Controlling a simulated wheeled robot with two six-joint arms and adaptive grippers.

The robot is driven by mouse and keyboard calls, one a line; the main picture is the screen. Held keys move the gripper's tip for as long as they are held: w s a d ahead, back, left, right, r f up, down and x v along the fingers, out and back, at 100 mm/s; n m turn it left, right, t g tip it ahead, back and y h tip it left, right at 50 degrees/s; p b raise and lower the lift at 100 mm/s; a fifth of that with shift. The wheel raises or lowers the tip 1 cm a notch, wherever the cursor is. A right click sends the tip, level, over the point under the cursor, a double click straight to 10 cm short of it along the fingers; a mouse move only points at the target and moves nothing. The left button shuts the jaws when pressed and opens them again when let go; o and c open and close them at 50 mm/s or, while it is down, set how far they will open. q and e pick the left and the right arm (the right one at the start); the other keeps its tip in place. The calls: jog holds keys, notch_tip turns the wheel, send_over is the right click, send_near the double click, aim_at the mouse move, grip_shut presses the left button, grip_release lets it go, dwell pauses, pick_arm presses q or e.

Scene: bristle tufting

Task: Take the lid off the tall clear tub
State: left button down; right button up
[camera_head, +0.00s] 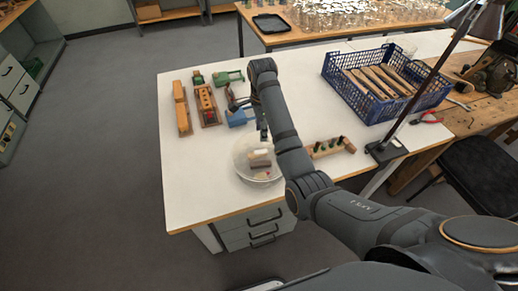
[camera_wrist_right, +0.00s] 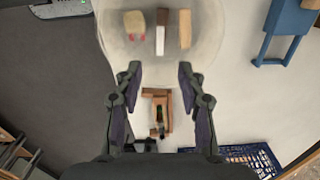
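The clear tub (camera_head: 258,160) stands on the white table near its front edge, with several small blocks showing through it. In the right wrist view the tub's pale translucent round top (camera_wrist_right: 160,45) fills the upper middle. Three blocks show through or on it; whether a lid is seated cannot be told. My right gripper (camera_wrist_right: 160,76) is open and empty, fingers apart at the near side of the tub's outline. In the head view my right gripper (camera_head: 263,130) is mostly hidden behind my arm, beside the tub. My left gripper is out of view.
A wooden rack with dark pegs (camera_head: 328,147) lies right of the tub. A blue fixture (camera_head: 240,117) stands behind it. Wooden blocks (camera_head: 182,108) lie at the left. A blue crate (camera_head: 385,85) holds wooden pieces. A lamp base (camera_head: 386,151) stands at the right.

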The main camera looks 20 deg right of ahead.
aim_at(261, 151)
notch_tip(261, 151, down, 5)
jog(key=shift+r+b, duration=0.1)
jog(key=shift+b, duration=0.6)
notch_tip(261, 151, down, 2)
jog(key=shift+s+f+p, duration=0.1)
jog(key=shift+p, duration=0.45)
notch_tip(261, 151, down, 3)
jog(key=shift+r, duration=0.2)
jog(key=shift+f, duration=0.35)
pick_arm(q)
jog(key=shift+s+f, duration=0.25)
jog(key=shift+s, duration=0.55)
pick_arm(e)
jog(key=shift+a, duration=0.1)
grip_shut()
